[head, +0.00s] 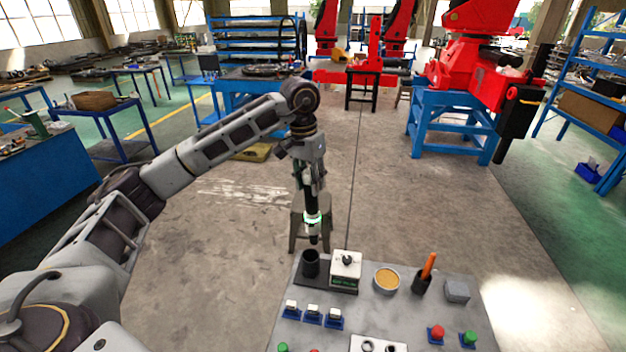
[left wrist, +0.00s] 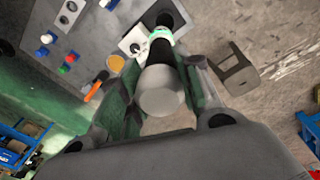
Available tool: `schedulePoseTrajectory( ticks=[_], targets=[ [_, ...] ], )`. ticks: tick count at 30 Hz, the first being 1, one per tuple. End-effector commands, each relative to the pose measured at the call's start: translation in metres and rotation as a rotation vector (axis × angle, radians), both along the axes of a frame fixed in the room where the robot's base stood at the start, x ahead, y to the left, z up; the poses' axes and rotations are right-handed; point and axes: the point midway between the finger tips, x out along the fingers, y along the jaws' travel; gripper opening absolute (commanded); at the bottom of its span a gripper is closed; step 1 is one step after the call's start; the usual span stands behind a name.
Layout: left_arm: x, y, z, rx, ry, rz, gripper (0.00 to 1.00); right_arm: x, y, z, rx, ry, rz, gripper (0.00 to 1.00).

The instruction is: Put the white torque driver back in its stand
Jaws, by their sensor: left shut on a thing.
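The torque driver (head: 313,222) is upright in my left gripper (head: 311,188), with a dark body and a white and green band low down. In the left wrist view its pale round end (left wrist: 162,98) faces the camera between the two fingers. Its lower tip is above the black cup of the stand (head: 311,263), at the back left of the grey table. A white box with a dark knob (head: 346,266) adjoins the cup. The driver's tip looks apart from the cup; the exact gap is hard to tell. My right gripper is in neither view.
The grey table (head: 400,325) also bears a round tan-filled bowl (head: 386,279), a dark cup with an orange-handled tool (head: 427,268), a grey block (head: 457,290), several blue-based switches and coloured buttons. A stool (head: 299,232) stands behind the table.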

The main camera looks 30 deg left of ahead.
Motion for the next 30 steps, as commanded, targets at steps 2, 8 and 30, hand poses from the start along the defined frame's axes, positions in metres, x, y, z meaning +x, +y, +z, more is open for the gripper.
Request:
schedulePoseTrajectory(
  ticks=[2,8,30],
  targets=[
    [0.0007,-0.0007,0.0024,0.02,0.004,-0.006,0.0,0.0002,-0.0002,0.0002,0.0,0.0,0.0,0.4],
    [0.0005,0.0001,0.0019,0.043,0.014,-0.007,0.0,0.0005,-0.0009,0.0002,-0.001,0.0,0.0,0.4],
    [0.0002,0.0002,-0.0073,0.045,0.012,-0.006,0.0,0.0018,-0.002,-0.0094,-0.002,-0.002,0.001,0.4]
  ],
)
